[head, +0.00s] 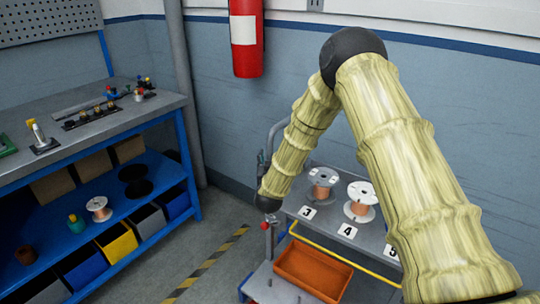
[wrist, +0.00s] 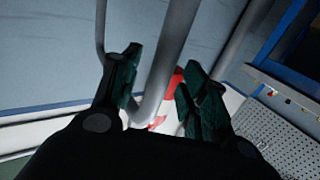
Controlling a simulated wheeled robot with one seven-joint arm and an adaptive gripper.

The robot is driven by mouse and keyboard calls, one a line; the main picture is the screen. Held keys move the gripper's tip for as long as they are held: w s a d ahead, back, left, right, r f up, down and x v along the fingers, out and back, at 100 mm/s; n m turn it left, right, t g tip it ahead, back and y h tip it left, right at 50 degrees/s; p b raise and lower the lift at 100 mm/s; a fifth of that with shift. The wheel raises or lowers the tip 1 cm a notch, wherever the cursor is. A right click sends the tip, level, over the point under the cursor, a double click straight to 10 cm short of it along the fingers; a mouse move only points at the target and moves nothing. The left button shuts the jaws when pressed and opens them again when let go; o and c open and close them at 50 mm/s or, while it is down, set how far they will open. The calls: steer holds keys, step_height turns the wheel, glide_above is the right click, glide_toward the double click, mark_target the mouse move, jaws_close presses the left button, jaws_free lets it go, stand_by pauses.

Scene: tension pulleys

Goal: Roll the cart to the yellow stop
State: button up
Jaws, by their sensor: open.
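The cart (head: 372,238) stands at the lower middle of the head view, partly hidden behind my arm. It has a grey top, a yellow rail (head: 335,258) and a grey tube handle (head: 276,128) at its far left end. My gripper (wrist: 160,68) is open in the wrist view. A grey tube, apparently the cart handle (wrist: 172,55), shows between its fingers; contact cannot be told. In the head view my arm reaches down by the handle, and the fingers are not clear there. I cannot make out a yellow stop; a yellow-black floor stripe (head: 207,266) lies left of the cart.
The cart carries wire spools (head: 322,182) and an orange bin (head: 312,272). A blue-framed workbench (head: 150,108) with shelves stands at left. A red extinguisher (head: 246,55) hangs on the wall behind. Grey floor is free between bench and cart.

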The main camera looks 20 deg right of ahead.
steer(key=shift+x, duration=1.15)
jaws_close()
